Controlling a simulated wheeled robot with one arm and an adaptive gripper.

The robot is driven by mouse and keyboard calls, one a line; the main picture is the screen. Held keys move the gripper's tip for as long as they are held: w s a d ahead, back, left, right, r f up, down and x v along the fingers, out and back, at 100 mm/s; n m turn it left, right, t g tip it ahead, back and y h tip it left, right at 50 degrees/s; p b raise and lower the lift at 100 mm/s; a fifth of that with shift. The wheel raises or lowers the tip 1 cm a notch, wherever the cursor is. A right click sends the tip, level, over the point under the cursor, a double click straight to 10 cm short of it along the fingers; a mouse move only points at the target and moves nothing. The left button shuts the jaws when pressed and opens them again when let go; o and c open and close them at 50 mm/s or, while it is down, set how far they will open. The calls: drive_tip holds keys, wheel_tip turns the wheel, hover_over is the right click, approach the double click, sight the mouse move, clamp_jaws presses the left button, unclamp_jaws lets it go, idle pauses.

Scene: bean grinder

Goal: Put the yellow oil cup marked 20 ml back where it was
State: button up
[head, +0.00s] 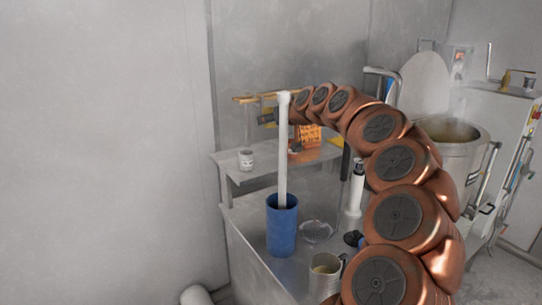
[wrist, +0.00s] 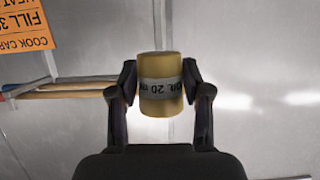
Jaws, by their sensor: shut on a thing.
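The yellow cup (wrist: 161,104) has a grey band with "20" legible on it, and the lettering appears upside down in the wrist view. My gripper (wrist: 161,92) has a finger on each side of the cup and is shut on it. In the head view my gripper (head: 265,118) is at the end of my arm, beyond a white pole and above a raised shelf. The cup cannot be made out clearly there.
The grey shelf (head: 248,174) holds a small white cup (head: 246,159). Wooden rods (head: 250,99) run near my gripper. Below stand a blue container (head: 281,232) with the white pole (head: 283,160), a glass dish (head: 316,231) and a metal jug (head: 323,279). A steaming pot (head: 455,150) is right.

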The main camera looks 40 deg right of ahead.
sight(271, 163)
wheel_tip(271, 163, down, 12)
drive_tip(key=shift+r+p, duration=0.1)
drive_tip(key=shift+p, duration=0.25)
idle(0.5)
drive_tip(key=o, duration=1)
drive_tip(key=shift+o, duration=0.2)
drive_tip(key=shift+r, duration=0.1)
drive_tip(key=b+v, duration=0.2)
drive_tip(key=v, duration=1)
